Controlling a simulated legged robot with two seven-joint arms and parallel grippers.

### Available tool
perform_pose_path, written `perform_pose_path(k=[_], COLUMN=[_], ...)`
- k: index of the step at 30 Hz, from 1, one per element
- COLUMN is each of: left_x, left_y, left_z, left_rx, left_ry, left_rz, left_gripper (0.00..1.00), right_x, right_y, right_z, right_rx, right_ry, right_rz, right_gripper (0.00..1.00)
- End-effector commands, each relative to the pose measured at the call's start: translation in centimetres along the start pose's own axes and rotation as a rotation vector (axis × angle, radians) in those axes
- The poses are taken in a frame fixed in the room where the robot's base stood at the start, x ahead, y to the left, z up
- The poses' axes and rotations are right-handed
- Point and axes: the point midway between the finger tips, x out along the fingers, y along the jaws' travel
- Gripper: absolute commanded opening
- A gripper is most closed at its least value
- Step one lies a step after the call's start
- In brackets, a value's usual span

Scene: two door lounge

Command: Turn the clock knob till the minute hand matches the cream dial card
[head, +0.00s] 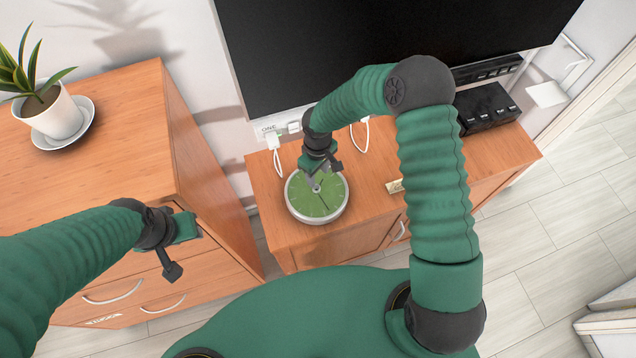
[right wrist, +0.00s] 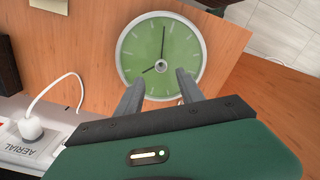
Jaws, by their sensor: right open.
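A round clock (head: 330,205) with a green dial and pale rim lies face up on the low wooden cabinet. In the right wrist view the clock (right wrist: 185,50) shows a small central knob (right wrist: 160,66), a long hand toward the picture's top and a shorter hand toward lower left. My right gripper (head: 315,186) is over the dial; its two fingers (right wrist: 160,82) are apart, near the knob, with nothing between them. The cream card (head: 395,186) lies right of the clock, partly behind my right arm; its edge also shows in the wrist view (right wrist: 50,5). My left gripper (head: 190,228) is away at left, fingers unclear.
A large dark screen (head: 380,45) stands behind the low cabinet (head: 268,190). A black box (head: 488,108) sits at its right; white plugs and cables (head: 277,155) are behind the clock. A taller drawer cabinet (head: 110,130) with a potted plant (head: 55,115) stands left.

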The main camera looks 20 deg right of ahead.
Motion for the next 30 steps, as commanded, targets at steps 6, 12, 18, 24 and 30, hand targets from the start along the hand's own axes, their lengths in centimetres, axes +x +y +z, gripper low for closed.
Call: perform_pose_path(k=[6, 12, 18, 24, 30], left_x=[-0.8, -1.1, -1.1, -1.0, -1.0], left_y=[0.0, 0.0, 0.0, 0.0, 0.0], left_z=[-0.2, -0.3, -0.3, -0.3, -0.3], left_rx=[-0.001, -0.001, 0.0, 0.0, -0.001], left_ry=[0.001, 0.001, 0.001, 0.001, 0.001], left_rz=[0.0, 0.0, 0.0, 0.0, 0.0], left_gripper=[0.36, 0.36, 0.36, 0.36, 0.36], right_x=[5.4, 8.1, 8.5, 8.5, 8.5], right_y=[-0.1, 0.0, 0.0, 0.0, 0.0], right_z=[0.1, 0.1, 0.1, 0.0, 0.1], right_rx=[0.0, 0.0, 0.001, 0.001, 0.001], right_ry=[-0.002, 0.001, 0.002, 0.002, 0.002], right_rz=[-0.003, -0.001, 0.0, 0.0, 0.0], right_gripper=[0.45, 0.45, 0.45, 0.32, 0.06])
